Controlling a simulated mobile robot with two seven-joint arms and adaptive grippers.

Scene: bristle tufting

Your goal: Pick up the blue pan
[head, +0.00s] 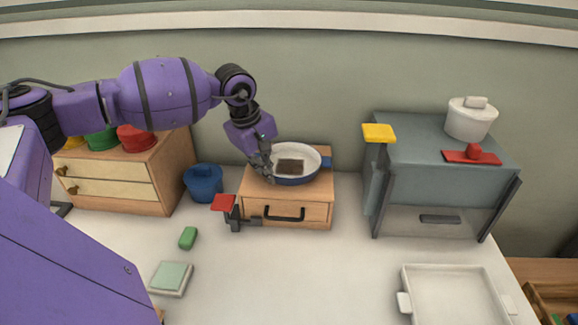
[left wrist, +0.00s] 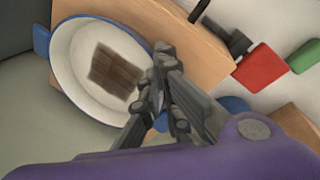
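The blue pan (head: 297,165) has a white inside, a blue outside and a brown square patch in it. It is at the top of a small wooden drawer box (head: 315,205); I cannot tell whether it rests there or is slightly raised. One blue handle points right in the head view; it also shows in the left wrist view (left wrist: 41,40). My left gripper (head: 266,168) is at the pan's left edge. In the left wrist view its fingers (left wrist: 158,82) are close together at the rim, with a bit of blue beside them. Their grip is hidden. My right gripper is out of view.
A red-topped grey fixture (head: 225,203) stands at the box's left front, near the gripper. A blue pot (head: 203,183) stands left of the box. A grey oven (head: 440,165) with a white pot (head: 470,120) stands right. A green block (head: 188,238) lies in front.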

